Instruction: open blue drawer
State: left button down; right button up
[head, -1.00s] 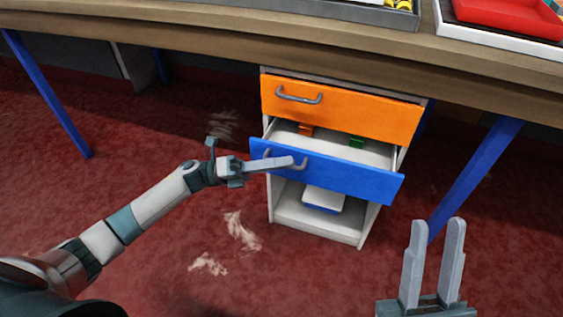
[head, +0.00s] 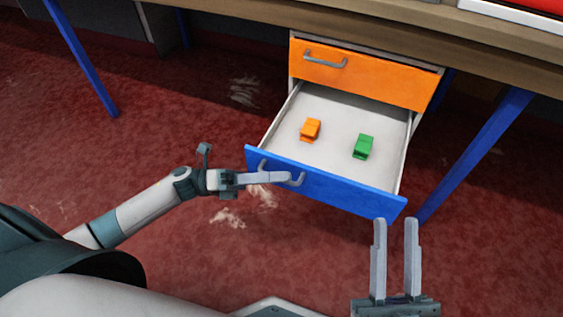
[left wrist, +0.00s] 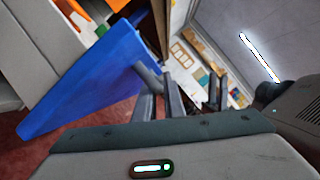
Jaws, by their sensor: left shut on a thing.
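The blue drawer (head: 335,189) is pulled well out of the cabinet in the head view. Its blue front also shows in the left wrist view (left wrist: 85,85). My left gripper (head: 284,177) is shut on the grey handle (head: 297,181) of the blue drawer. An orange block (head: 310,129) and a green block (head: 363,146) lie apart on the white drawer floor. My right gripper (head: 396,222) is open and empty, with its fingers pointing up, near the drawer front's right end.
The orange drawer (head: 365,76) above is shut. The wooden table edge (head: 400,30) runs over the cabinet. A blue table leg (head: 475,155) stands right of the open drawer, another (head: 80,58) at far left. Red carpet (head: 140,135) lies clear on the left.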

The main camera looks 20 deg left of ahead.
pick_arm(q)
jog(key=shift+s, duration=0.15)
pick_arm(e)
jog(key=shift+f, duration=0.1)
pick_arm(q)
jog(key=c, duration=2.1)
grip_release()
pick_arm(e)
jog(key=shift+a, duration=0.1)
